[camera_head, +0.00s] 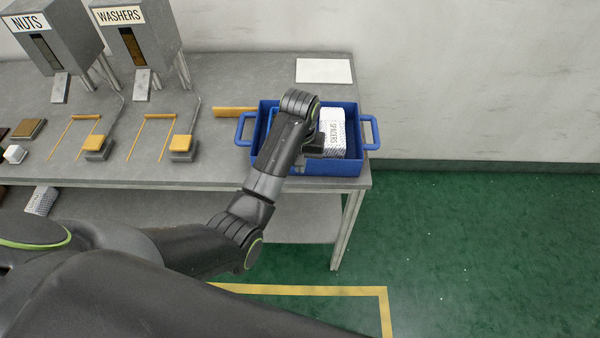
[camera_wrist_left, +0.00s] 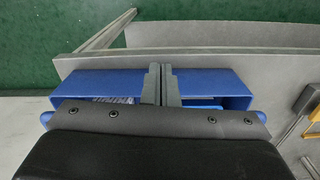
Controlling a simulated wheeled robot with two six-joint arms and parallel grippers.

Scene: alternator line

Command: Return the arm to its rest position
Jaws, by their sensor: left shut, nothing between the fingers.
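My left arm reaches over the blue crate (camera_head: 345,168) at the right end of the grey workbench. My left gripper (camera_head: 314,150) is over the crate, beside a white box labelled SPACERS (camera_head: 334,128) that stands in it. In the left wrist view the gripper's fingers (camera_wrist_left: 161,84) are together with nothing between them, in front of the blue crate (camera_wrist_left: 105,80). The forearm hides part of the crate's left side. My right gripper is not in view.
The nuts dispenser (camera_head: 45,45) and washers dispenser (camera_head: 135,45) stand at the back left, with yellow-topped levers (camera_head: 181,143) in front. A white sheet (camera_head: 324,71) lies behind the crate. Green floor (camera_head: 470,250) right of the bench is clear, with yellow floor marking (camera_head: 330,291).

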